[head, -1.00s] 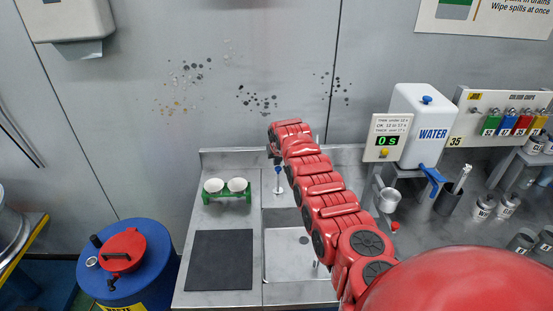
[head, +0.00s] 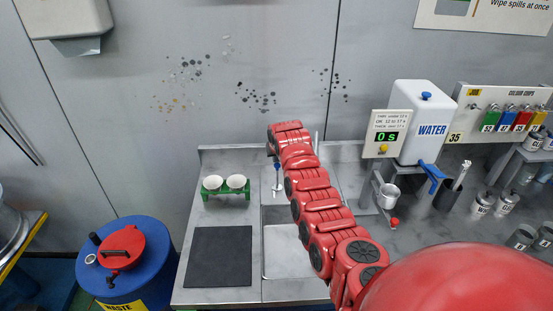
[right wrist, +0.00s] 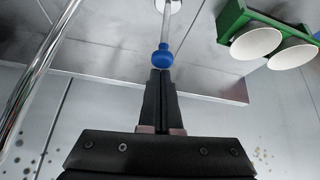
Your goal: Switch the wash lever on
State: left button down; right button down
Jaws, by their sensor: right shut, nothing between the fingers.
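The wash lever is a thin metal stem with a blue knob, on a round base (head: 278,187) at the back of the sink. In the right wrist view its blue knob (right wrist: 162,58) lies just beyond my right fingertips (right wrist: 161,76), with the stem running up from it. My right gripper is shut and empty; I cannot tell whether the tips touch the knob. In the head view my red right arm reaches over the sink and its end partly hides the lever. My left gripper is not in view.
A green holder with two white cups (head: 226,188) stands left of the lever, above a dark mat (head: 219,256). A chrome tube (right wrist: 38,75) rises beside the gripper in the wrist view. A water tank (head: 424,125) and timer (head: 387,135) stand at right, a waste drum (head: 135,270) at left.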

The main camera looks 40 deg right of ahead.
jog(key=shift+s+a+f+t+h+b, duration=0.1)
jog(key=shift+s+a+t+h+b, duration=0.25)
jog(key=shift+s+t+b, duration=0.15)
dwell(0.7)
jog(key=shift+s+a+f+b, duration=0.1)
jog(key=shift+s+a+b, duration=0.15)
jog(key=shift+b, duration=0.25)
jog(key=shift+s+a+f+t+h+b, duration=0.15)
jog(key=shift+s+a+t+h+b, duration=0.1)
jog(key=shift+s+t+b, duration=0.4)
jog(key=t+h+b, duration=0.4)
jog(key=t+b, duration=0.3)
jog(key=b, duration=0.8)
send_near(276, 165)
jog(key=shift+w+a+f, duration=0.15)
jog(key=shift+f, duration=1.45)
jog(key=shift+r, duration=0.15)
